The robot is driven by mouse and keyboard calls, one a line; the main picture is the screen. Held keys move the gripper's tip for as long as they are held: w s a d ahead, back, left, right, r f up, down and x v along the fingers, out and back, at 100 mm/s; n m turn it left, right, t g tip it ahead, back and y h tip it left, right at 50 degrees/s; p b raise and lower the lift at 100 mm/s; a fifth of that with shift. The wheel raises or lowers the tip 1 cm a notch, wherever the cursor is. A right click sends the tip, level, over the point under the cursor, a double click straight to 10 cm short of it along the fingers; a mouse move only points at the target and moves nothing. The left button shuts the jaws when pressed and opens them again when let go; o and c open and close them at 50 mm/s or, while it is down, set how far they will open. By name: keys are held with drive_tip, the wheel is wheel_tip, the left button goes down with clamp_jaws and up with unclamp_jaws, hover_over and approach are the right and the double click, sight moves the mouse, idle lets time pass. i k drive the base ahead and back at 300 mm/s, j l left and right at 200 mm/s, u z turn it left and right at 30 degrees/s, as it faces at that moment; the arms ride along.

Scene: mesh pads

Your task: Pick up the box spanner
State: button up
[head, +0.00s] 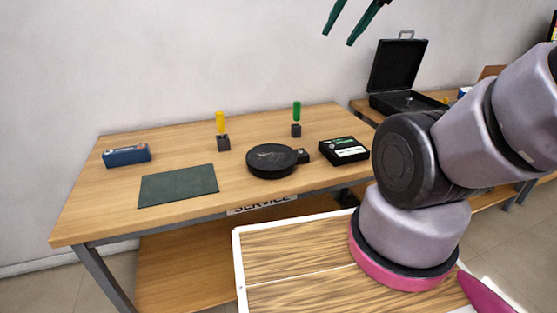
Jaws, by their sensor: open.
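I cannot tell for sure which thing is the box spanner. Two upright handled tools stand in small dark blocks on the wooden bench: a yellow-handled tool (220,123) left of the middle and a green-handled tool (297,111) further right and back. Their lower ends are hidden in the blocks. My gripper (338,40) shows at the top edge as two dark green fingers, parallel and apart, with nothing between them. It is high in the picture, above and right of both tools and clear of the bench. The rest of the gripper is out of frame.
The bench (120,205) also bears a blue case (127,156), a dark green mat (178,186), a round black case (271,160) and a black box with a green-and-white label (344,151). An open black case (397,68) stands on another bench behind, partly beside my arm.

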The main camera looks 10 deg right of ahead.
sight(220, 120)
drive_tip(key=i+j+u, duration=0.1)
drive_tip(key=i+j, duration=0.15)
drive_tip(key=i, duration=0.15)
drive_tip(key=i+j+u, duration=0.15)
drive_tip(key=i, duration=0.25)
